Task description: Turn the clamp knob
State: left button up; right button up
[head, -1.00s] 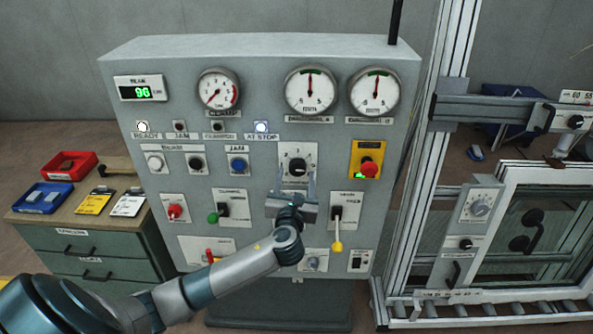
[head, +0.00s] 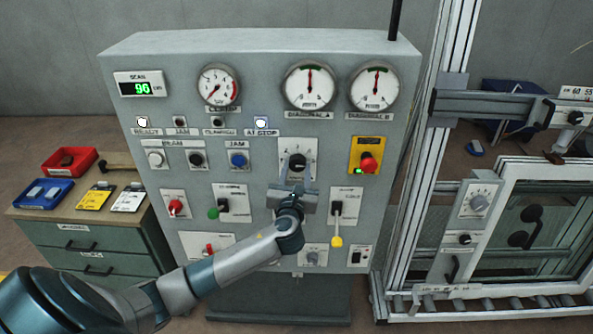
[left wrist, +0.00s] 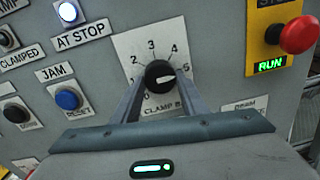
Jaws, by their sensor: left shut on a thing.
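The clamp knob (left wrist: 160,75) is a round black dial on a white plate (left wrist: 133,47) with a numbered scale, and the label below it starts with "CLAMP". In the head view the knob (head: 297,161) is at the panel's middle right. My left gripper (head: 297,178) reaches it from below. In the left wrist view the fingers (left wrist: 160,88) stand on either side of the knob, shut on it. A pale pointer mark on the knob points right, near the high end of the scale. My right gripper is not in view.
A red stop button (head: 369,164) on a yellow plate sits right of the knob. A blue jam reset button (head: 238,160) is to the left. A framed window unit (head: 535,230) stands at the right.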

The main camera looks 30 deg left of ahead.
pick_arm(q)
jog(key=n+b, duration=0.1)
jog(key=n, duration=0.2)
jog(key=shift+d+f, duration=0.1)
jog(key=shift+f, duration=0.05)
jog(key=n+b, duration=0.2)
jog(key=n, duration=0.2)
jog(key=n+b, duration=0.1)
jog(key=n, duration=0.3)
jog(key=shift+d+b, duration=0.1)
jog(key=shift+b, duration=0.3)
jog(key=n+b, duration=0.1)
jog(key=n, duration=0.2)
jog(key=shift+w+n+y, duration=0.1)
jog(key=shift+n+y, duration=0.3)
jog(key=n+b, duration=0.2)
jog(key=n, duration=0.4)
jog(key=shift+n+b, duration=0.3)
jog(key=shift+b, duration=0.1)
jog(key=n, duration=0.2)
jog(key=shift+d+r+n+b, duration=0.1)
jog(key=shift+r+n+b, duration=0.1)
jog(key=shift+n+b, duration=0.2)
jog(key=shift+n, duration=1.7)
jog(key=shift+g+y, duration=0.3)
